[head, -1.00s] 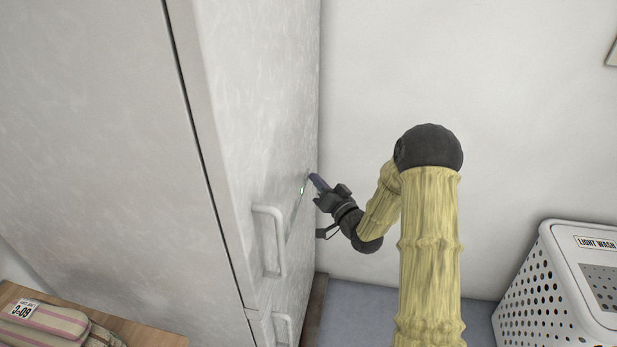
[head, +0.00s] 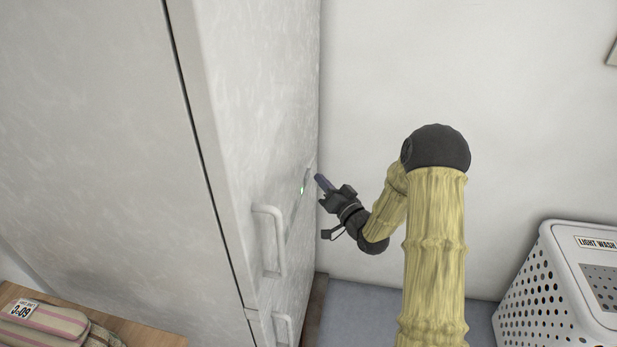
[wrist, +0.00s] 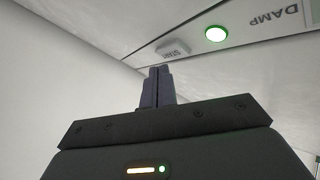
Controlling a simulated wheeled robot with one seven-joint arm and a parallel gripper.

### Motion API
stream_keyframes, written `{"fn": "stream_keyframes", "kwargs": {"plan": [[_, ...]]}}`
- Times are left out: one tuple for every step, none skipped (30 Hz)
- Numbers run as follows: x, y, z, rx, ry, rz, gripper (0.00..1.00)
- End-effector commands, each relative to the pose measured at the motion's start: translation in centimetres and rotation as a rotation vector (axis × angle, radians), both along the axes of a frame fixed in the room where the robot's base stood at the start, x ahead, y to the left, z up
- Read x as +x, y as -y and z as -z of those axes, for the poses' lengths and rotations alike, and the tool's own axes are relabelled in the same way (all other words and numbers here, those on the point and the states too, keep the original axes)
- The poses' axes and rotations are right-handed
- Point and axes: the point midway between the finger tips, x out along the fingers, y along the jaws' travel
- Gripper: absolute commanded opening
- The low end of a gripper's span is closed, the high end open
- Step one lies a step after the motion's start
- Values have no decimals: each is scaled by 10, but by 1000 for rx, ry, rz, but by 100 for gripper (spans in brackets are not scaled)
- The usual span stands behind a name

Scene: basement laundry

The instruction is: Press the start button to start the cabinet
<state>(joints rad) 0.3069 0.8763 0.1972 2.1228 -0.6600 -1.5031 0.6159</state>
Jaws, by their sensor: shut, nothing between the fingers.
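The tall pale cabinet (head: 255,130) stands at the left of the head view, its front door facing right. A green light (head: 301,189) glows on its front; it also shows lit in the wrist view (wrist: 216,34). The start button (wrist: 173,49), a small grey raised piece with upside-down lettering, sits left of that light in the wrist view. My gripper (head: 319,179) is shut and empty, close to the cabinet front with a small gap. In the wrist view its fingertips (wrist: 160,70) appear just below the button, apart from it.
A "DAMP" label (wrist: 278,17) is on the panel. A door handle (head: 272,240) projects below the light. A white "LIGHT WASH" basket (head: 560,285) stands at the right. Folded striped cloth (head: 45,325) lies on a wooden surface at lower left.

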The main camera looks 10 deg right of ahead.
Motion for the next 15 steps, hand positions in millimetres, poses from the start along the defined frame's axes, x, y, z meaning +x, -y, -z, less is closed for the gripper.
{"fn": "stream_keyframes", "kwargs": {"plan": [[0, 0, 0, 0, 0, 0, 0], [0, 0, 0, 0, 0, 0, 0], [0, 0, 0, 0, 0, 0, 0], [0, 0, 0, 0, 0, 0, 0], [0, 0, 0, 0, 0, 0, 0], [0, 2, 0, 0, 0, 1, 0], [-1, 3, 0, 0, 0, 1, 0], [-1, 5, 0, -1, 0, 2, 0], [-2, 8, 0, -1, 0, 4, 0], [-2, 10, 0, -1, 0, 4, 0], [-3, 12, 0, 0, 1, 3, 0], [-4, 15, 0, 1, 1, 2, 0], [-5, 17, 0, 1, 1, 2, 0], [-6, 20, 0, 1, 0, 3, 0], [-7, 23, 0, 1, 1, 3, 0]]}}
